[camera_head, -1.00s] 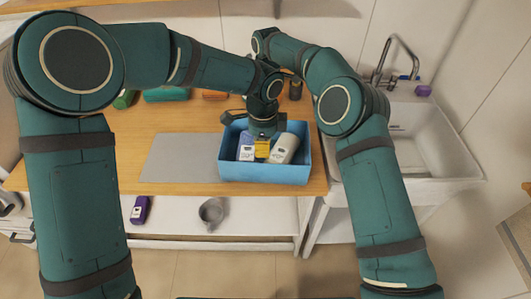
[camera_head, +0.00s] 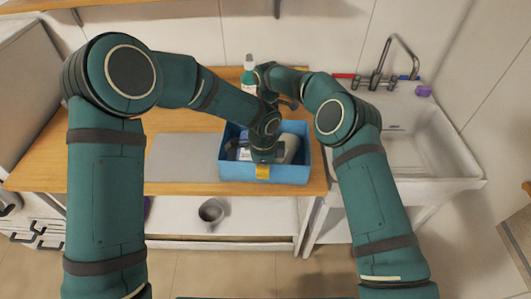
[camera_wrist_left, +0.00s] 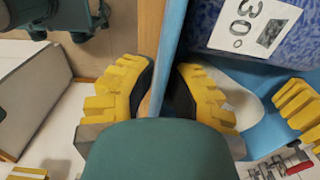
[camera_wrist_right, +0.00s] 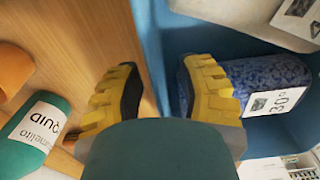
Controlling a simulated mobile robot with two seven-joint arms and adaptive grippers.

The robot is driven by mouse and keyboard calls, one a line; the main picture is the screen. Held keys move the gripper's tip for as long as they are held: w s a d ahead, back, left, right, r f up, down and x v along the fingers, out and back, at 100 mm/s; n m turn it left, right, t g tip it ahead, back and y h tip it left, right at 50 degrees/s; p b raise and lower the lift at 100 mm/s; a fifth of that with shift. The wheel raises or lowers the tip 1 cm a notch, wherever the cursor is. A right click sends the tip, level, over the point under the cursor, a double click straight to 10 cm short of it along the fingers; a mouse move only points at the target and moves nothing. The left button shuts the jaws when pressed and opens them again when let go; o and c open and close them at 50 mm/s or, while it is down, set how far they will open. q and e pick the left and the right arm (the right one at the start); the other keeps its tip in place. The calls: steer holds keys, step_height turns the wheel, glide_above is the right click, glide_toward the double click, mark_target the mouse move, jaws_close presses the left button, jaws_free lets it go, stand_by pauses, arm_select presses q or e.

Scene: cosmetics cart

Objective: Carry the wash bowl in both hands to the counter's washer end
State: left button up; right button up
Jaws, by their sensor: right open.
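The wash bowl, a blue rectangular tub (camera_head: 230,172), sits on the right end of the wooden counter (camera_head: 165,118) beside the sink. It holds a blue speckled bottle with a "30°" label (camera_wrist_right: 265,80) and a pale grey bottle (camera_head: 290,148). My left gripper (camera_wrist_left: 160,100) points down with its yellow fingers on either side of the tub's wall; whether they press on it I cannot tell. My right gripper (camera_wrist_right: 160,95) is open at another stretch of wall, one finger outside and one inside. In the head view my arms hide much of the rim.
A green bottle with a white top (camera_head: 249,75) stands behind the tub. A teal labelled bottle (camera_wrist_right: 35,135) and an orange thing (camera_wrist_right: 12,70) lie near my right gripper. A grey mat (camera_head: 185,158) lies left of the tub. A grey mug (camera_head: 211,211) is on the lower shelf.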

arm_select(q)
jaws_close()
arm_select(e)
steer(key=shift+c, duration=1.3)
arm_select(q)
steer(key=shift+f, duration=0.1)
arm_select(e)
jaws_close()
arm_select(q)
steer(key=shift+r, duration=0.2)
arm_select(e)
steer(key=shift+r, duration=0.1)
